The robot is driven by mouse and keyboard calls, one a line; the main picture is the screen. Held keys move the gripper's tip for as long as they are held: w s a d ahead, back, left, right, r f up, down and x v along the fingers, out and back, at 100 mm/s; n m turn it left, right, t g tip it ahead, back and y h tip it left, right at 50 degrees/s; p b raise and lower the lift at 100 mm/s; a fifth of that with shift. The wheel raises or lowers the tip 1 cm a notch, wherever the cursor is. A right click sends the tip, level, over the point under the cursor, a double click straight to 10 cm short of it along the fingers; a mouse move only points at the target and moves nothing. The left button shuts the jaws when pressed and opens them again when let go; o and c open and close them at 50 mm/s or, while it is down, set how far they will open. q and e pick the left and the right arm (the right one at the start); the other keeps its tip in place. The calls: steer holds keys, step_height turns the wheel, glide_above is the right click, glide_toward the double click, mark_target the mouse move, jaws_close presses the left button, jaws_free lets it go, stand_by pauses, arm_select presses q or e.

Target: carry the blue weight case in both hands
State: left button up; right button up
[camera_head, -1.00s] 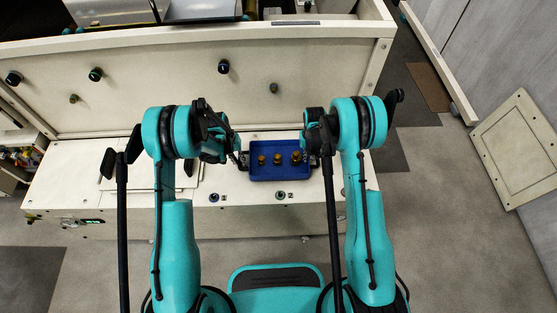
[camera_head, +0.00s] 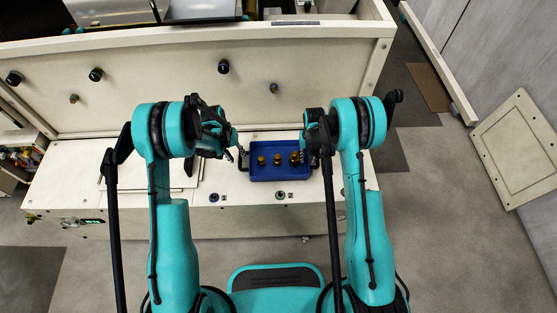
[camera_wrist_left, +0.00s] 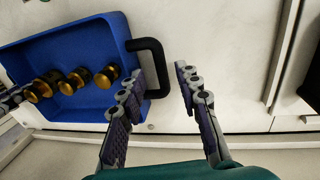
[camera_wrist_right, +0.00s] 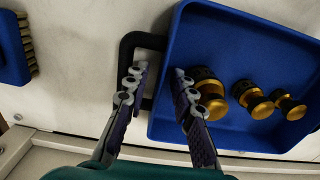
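The blue weight case (camera_head: 280,175) is an open tray on the pale ledge, with brass weights (camera_head: 277,159) standing in it. It has a black handle at each end. In the left wrist view, my left gripper (camera_wrist_left: 155,84) is open, its fingers either side of the outer bar of one handle (camera_wrist_left: 158,58), apart from it. In the right wrist view, my right gripper (camera_wrist_right: 159,76) is open at the other handle (camera_wrist_right: 126,52). One finger overlaps that handle's bar and the other is in front of the case wall. I cannot tell whether either touches.
A pale upright panel with dark knobs (camera_head: 223,67) stands right behind the ledge (camera_head: 240,214). A blue brush (camera_wrist_right: 12,50) lies beyond the right-hand handle. A loose pale panel (camera_head: 520,148) lies at the far right.

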steer(key=shift+r, duration=0.3)
arm_select(q)
steer(key=r, duration=0.4)
steer(key=shift+a+r, duration=0.1)
steer(key=shift+a, duration=0.3)
arm_select(e)
step_height(320, 180, up, 12)
steer(key=shift+f, duration=0.25)
